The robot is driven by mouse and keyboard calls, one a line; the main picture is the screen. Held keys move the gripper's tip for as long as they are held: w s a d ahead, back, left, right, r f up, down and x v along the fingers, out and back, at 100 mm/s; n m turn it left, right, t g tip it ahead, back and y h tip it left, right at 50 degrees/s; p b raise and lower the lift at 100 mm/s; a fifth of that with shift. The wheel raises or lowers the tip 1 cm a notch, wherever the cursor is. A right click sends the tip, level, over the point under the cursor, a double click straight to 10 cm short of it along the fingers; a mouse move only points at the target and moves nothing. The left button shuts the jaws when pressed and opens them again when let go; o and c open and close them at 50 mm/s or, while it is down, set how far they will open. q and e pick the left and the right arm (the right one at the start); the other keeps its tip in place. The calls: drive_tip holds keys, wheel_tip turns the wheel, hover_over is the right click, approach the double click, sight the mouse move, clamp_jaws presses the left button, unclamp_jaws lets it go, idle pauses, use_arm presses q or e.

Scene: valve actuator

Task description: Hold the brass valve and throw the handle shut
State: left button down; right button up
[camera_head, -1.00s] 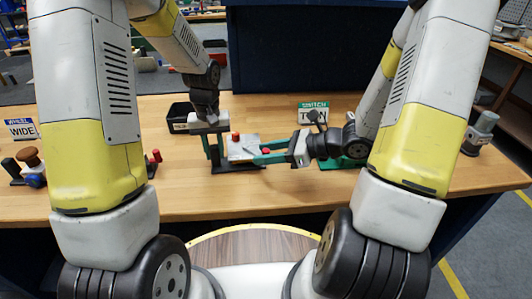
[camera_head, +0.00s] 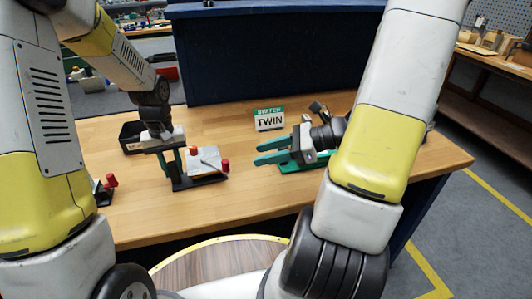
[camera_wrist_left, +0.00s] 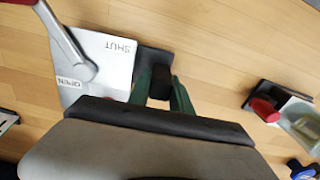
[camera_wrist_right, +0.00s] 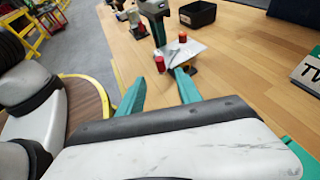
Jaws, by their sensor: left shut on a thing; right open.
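The valve fixture has a pale plate (camera_head: 204,161) on a dark base, with a grey lever and red ends. In the left wrist view the plate (camera_wrist_left: 108,62) is lettered SHUT and OPEN; the lever (camera_wrist_left: 82,66) pivots beside OPEN. My left gripper (camera_head: 173,170) points down at the fixture's left end, shut on a dark block (camera_wrist_left: 160,86). No brass colour shows there. My right gripper (camera_head: 258,155) is open and empty, right of the fixture, its fingers pointing at it. The right wrist view shows the red end (camera_wrist_right: 160,63) apart from the fingers.
A black bin (camera_head: 131,140) stands behind the left gripper. A TWIN sign (camera_head: 269,121) stands at the back. A green-based fixture (camera_head: 306,164) lies under my right gripper. The front middle of the bench is bare.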

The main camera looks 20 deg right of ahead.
drive_tip(key=shift+w, duration=0.15)
drive_tip(key=c, duration=0.5)
drive_tip(key=w+d+n+g, duration=0.1)
drive_tip(key=w+n+g, duration=0.1)
drive_tip(key=w+g, duration=0.1)
drive_tip(key=w+d+r+n+g, duration=0.1)
drive_tip(key=w+d+n+g, duration=0.1)
drive_tip(key=w+n+g, duration=0.1)
drive_tip(key=w+d+r+n+g, duration=0.1)
drive_tip(key=w+n+g, duration=0.1)
drive_tip(key=w+n, duration=0.1)
drive_tip(key=shift+w+d+g+h, duration=0.25)
drive_tip(key=shift+w+g+h, duration=0.05)
drive_tip(key=shift+g+h, duration=0.1)
clamp_jaws()
drive_tip(key=s+a+f, duration=0.2)
drive_tip(key=a, duration=0.3)
drive_tip(key=s+a+f+n, duration=0.1)
drive_tip(key=s+a+f, duration=0.1)
drive_tip(key=a, duration=0.4)
drive_tip(key=shift+s+f+g+h, duration=0.15)
drive_tip(key=shift+f+g+h, duration=0.25)
